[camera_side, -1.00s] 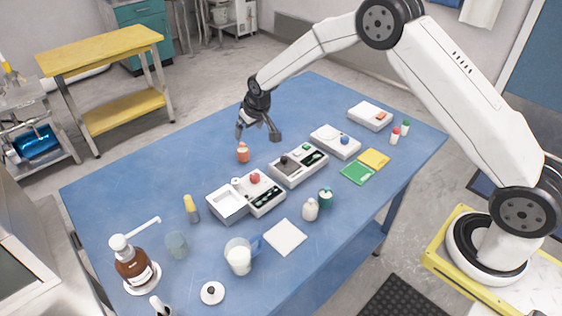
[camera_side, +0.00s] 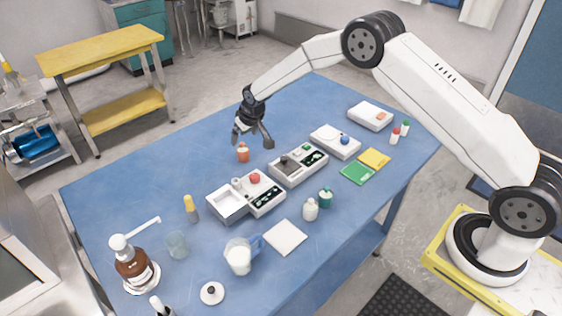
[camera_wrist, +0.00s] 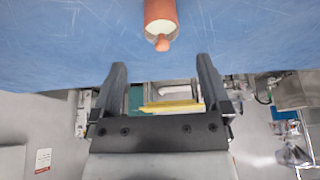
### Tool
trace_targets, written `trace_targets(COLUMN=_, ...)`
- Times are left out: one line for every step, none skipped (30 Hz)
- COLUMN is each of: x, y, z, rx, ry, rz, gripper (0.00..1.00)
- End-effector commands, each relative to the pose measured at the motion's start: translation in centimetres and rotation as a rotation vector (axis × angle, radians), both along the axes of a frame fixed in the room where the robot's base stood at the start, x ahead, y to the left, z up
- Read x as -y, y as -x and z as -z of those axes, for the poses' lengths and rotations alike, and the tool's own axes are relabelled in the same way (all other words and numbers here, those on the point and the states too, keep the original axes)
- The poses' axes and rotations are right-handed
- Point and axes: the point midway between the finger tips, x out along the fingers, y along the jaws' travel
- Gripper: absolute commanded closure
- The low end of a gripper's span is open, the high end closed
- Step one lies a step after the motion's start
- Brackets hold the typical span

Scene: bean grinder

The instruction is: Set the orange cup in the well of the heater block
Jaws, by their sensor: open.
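The orange cup (camera_side: 243,153) stands on the blue table toward its far side, left of the row of devices. In the wrist view the orange cup (camera_wrist: 160,14) is at the top centre, beyond the fingertips, with a pale end and a small pinkish tip. My gripper (camera_side: 252,139) is open and empty, just above the cup; in the wrist view its fingers (camera_wrist: 161,66) are spread with nothing between them. The heater block seems to be the grey unit with a dark part (camera_side: 298,165) right of the cup; I cannot make out its well clearly.
A white tray unit with a red knob (camera_side: 228,206) is below the cup. Bottles, a glass and a jug (camera_side: 238,258) fill the near side. The table left of the cup is clear.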

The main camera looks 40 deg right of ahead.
Motion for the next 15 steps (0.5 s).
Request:
trace_targets(x=0.0, y=0.0, z=0.0, rx=0.000, ry=0.000, rz=0.000, gripper=0.02)
trace_targets(x=0.0, y=0.0, z=0.1, rx=0.000, ry=0.000, rz=0.000, gripper=0.02)
trace_targets(x=0.0, y=-0.1, z=0.1, rx=0.000, ry=0.000, rz=0.000, gripper=0.02)
trace_targets(x=0.0, y=-0.1, z=0.2, rx=0.000, ry=0.000, rz=0.000, gripper=0.02)
trace_targets(x=0.0, y=-0.1, z=0.3, rx=0.000, ry=0.000, rz=0.000, gripper=0.02)
trace_targets(x=-0.1, y=-0.2, z=0.5, rx=0.000, ry=0.000, rz=0.000, gripper=0.02)
trace_targets(x=-0.1, y=-0.3, z=0.7, rx=0.000, ry=0.000, rz=0.000, gripper=0.02)
trace_targets(x=-0.1, y=-0.3, z=0.9, rx=-0.001, ry=0.000, rz=0.000, gripper=0.02)
trace_targets(x=-0.1, y=-0.4, z=1.2, rx=-0.001, ry=0.000, rz=0.000, gripper=0.02)
trace_targets(x=-0.1, y=-0.5, z=1.5, rx=-0.001, ry=0.000, rz=0.000, gripper=0.02)
trace_targets(x=-0.2, y=-0.6, z=1.7, rx=-0.001, ry=0.000, rz=0.000, gripper=0.02)
trace_targets(x=-0.2, y=-0.8, z=2.1, rx=-0.002, ry=0.000, rz=0.000, gripper=0.02)
trace_targets(x=-0.2, y=-0.9, z=2.4, rx=-0.001, ry=0.000, rz=0.000, gripper=0.02)
trace_targets(x=-0.2, y=-1.0, z=2.7, rx=-0.001, ry=0.000, rz=0.000, gripper=0.02)
trace_targets(x=-0.3, y=-1.1, z=3.1, rx=-0.002, ry=0.000, rz=0.000, gripper=0.02)
